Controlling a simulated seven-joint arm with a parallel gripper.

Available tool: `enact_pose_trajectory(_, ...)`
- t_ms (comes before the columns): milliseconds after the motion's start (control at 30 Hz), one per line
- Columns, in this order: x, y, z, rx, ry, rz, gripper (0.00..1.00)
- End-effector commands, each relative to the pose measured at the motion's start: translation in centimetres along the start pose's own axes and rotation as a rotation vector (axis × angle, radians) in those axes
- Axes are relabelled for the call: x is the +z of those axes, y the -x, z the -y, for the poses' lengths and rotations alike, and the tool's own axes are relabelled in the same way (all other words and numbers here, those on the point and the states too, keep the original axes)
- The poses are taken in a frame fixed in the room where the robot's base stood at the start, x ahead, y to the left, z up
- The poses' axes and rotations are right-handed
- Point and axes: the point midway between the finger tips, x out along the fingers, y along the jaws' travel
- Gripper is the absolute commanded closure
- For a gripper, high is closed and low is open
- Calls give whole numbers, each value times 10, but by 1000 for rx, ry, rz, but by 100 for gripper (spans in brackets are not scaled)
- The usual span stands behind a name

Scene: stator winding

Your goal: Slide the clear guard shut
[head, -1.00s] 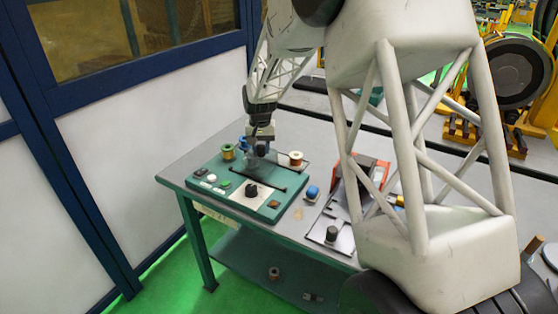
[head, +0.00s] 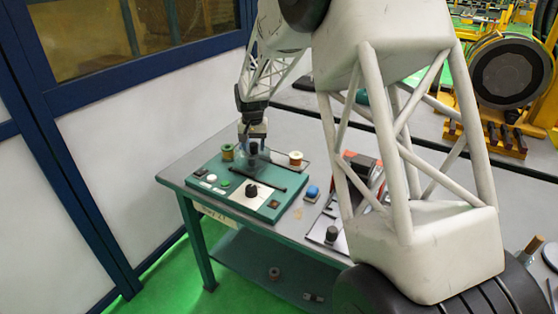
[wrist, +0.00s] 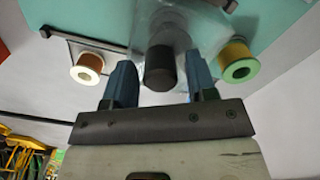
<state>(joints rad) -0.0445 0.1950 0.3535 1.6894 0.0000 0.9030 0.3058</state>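My gripper (wrist: 161,88) is open, with two blue fingers set apart. A dark cylinder with a lighter upper part (wrist: 160,68) shows between the fingers in the wrist view, with a gap on each side. What looks like the clear guard (wrist: 203,30) is a faint see-through shape around and behind the cylinder; its edges are hard to make out. In the head view my gripper (head: 253,149) is low over the back of the teal winding base (head: 210,192), and the guard there is too faint to tell apart from the fingers.
A white-rimmed spool with a red-brown centre (wrist: 88,68) stands left of the fingers, and a green spool (wrist: 240,62) stands right. A black knob (head: 252,190) on a white plate and a dark bar lie in front. A blue-capped item (head: 312,192) stands right of the base.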

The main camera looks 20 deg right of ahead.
Motion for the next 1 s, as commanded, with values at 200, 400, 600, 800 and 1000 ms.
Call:
enact_pose_trajectory(200, 0, 0, 0, 0, 0, 0, 43)
enact_pose_trajectory(400, 0, 2, 0, 0, 0, 0, 43)
enact_pose_trajectory(600, 0, 10, 0, 0, 0, 1, 43)
enact_pose_trajectory(800, 0, 22, 0, 0, 0, 0, 43)
enact_pose_trajectory(1000, 0, 33, 0, 0, 0, 0, 43)
